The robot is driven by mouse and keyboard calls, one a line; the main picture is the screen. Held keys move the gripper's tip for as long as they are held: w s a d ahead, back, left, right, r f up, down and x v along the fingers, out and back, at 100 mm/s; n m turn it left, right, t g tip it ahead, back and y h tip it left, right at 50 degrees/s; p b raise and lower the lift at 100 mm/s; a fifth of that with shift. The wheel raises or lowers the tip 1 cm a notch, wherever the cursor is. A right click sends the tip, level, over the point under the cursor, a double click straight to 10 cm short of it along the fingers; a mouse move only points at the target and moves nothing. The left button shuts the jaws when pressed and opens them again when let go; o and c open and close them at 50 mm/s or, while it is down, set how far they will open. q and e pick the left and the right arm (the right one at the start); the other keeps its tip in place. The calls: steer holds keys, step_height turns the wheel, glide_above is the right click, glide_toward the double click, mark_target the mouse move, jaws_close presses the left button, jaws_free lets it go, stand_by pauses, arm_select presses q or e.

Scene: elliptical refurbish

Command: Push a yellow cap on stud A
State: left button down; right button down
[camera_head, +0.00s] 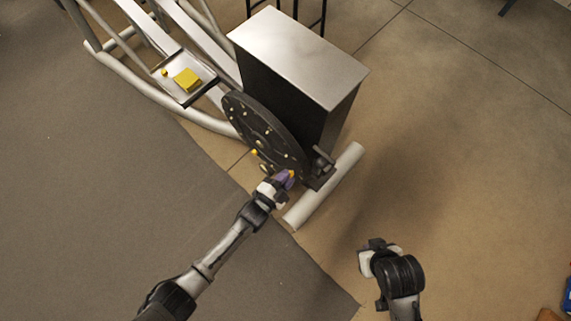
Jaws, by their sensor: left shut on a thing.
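A dark round disc (262,133) with several small yellowish studs or caps stands upright on the side of the machine. I cannot tell which stud is A. My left gripper (289,177) is at the lower right edge of the disc, beside the crank. It is shut on a small yellow-orange cap (291,173), which is mostly hidden by the fingers; whether it touches a stud is unclear. My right gripper (364,260) hangs over the floor at the lower right, apart from the machine; its fingers are too unclear to read.
A tray (183,101) on the machine's frame holds a yellow block (188,80) and a small yellow piece (165,72). A box-shaped housing (298,55) stands behind the disc. A pale foot tube (325,187) lies near my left gripper.

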arm_select(q)
steer(key=shift+w+d, duration=0.25)
steer(key=shift+w, duration=0.05)
stand_by(0.5)
steer(key=c, duration=1.4)
jaws_free()
steer(key=o, duration=0.5)
steer(key=shift+w+d, duration=0.1)
steer(key=shift+c, duration=0.2)
steer(key=p+v, duration=0.5)
steer(key=v, duration=0.9)
steer(key=shift+p, duration=0.3)
